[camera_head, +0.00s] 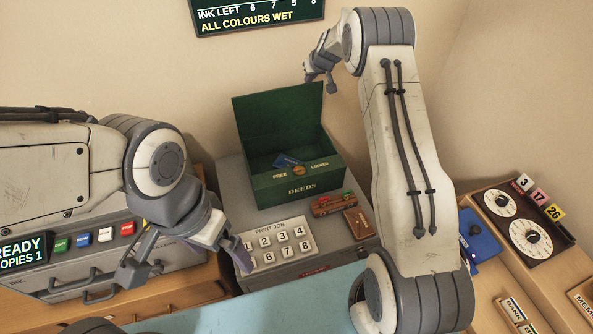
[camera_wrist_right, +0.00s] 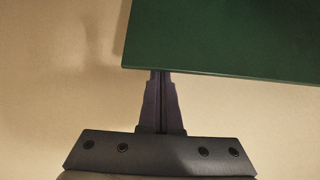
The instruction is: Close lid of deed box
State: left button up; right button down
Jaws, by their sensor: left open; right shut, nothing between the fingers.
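The green deed box (camera_head: 262,193), marked DEEDS, stands on a grey cabinet with its lid (camera_head: 278,122) raised, leaning back near the wall. A blue item (camera_head: 286,160) and a small round brass-coloured item (camera_head: 298,169) show at its opening. My right gripper (camera_head: 320,84) is shut and empty by the lid's upper right corner. In the right wrist view the closed fingers (camera_wrist_right: 160,78) meet the edge of the green lid (camera_wrist_right: 225,38) in the picture; I cannot tell whether they touch. My left gripper (camera_head: 186,264) is open and empty, left of the number-button panel.
The PRINT JOB button panel (camera_head: 279,243), a red-and-green item (camera_head: 333,203) and a brown block (camera_head: 360,223) sit in front of the box. A machine with coloured buttons (camera_head: 83,240) is at left. A dial panel (camera_head: 523,218) is at right.

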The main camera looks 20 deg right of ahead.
jog(key=shift+f+b, duration=1)
jog(key=shift+f, duration=0.25)
jog(key=shift+s+f+b, duration=0.15)
jog(key=shift+s+b, duration=0.2)
jog(key=shift+b, duration=0.4)
jog(key=s+b, duration=0.1)
jog(key=b, duration=0.1)
jog(key=s+b, duration=0.2)
jog(key=s+f+b, duration=0.1)
jog(key=s+b, duration=0.1)
jog(key=b, duration=0.1)
jog(key=shift+d, duration=0.1)
jog(key=w+r+p+v, duration=0.1)
jog(key=v, duration=0.7)
jog(key=shift+r+p, duration=0.3)
dwell(0.5)
